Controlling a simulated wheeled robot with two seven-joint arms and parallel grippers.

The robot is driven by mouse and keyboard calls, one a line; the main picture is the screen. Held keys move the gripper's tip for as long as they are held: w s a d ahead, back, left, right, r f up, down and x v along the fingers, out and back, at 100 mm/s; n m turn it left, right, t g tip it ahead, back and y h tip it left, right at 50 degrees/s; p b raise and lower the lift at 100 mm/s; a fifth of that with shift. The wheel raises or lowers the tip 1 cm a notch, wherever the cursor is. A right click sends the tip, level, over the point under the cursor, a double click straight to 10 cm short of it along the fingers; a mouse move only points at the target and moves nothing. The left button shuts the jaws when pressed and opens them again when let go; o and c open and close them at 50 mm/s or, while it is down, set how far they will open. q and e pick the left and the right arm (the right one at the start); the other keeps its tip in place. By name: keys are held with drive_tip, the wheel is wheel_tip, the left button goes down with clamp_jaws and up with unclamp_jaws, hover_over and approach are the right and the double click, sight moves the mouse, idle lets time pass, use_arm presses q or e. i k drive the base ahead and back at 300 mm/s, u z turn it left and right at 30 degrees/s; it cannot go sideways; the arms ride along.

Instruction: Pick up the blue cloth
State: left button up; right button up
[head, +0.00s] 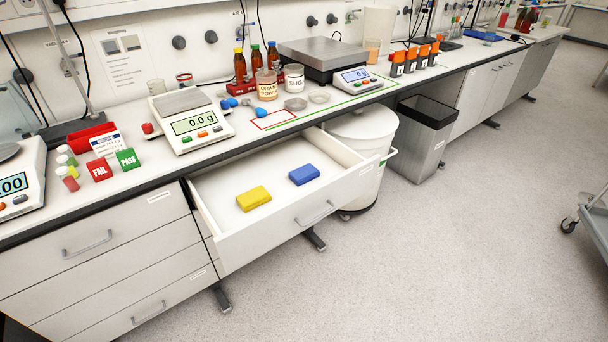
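The blue cloth (304,174) is a small folded blue block lying flat in the open drawer (225,195), toward its right side. A yellow cloth (253,198) of similar shape lies to its left in the same drawer, with a gap between them. Nothing covers the blue cloth. Neither of my grippers shows in the head view.
The drawer stands pulled out below the counter (150,170). A balance (190,125), bottles (240,66) and jars stand on the counter above. A white bin (362,150) and a grey bin (420,135) stand right of the drawer. The floor (400,260) in front is clear.

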sight(302, 175)
drive_tip(key=z, duration=1.95)
drive_tip(key=i, duration=1.55)
drive_tip(key=u, duration=1.45)
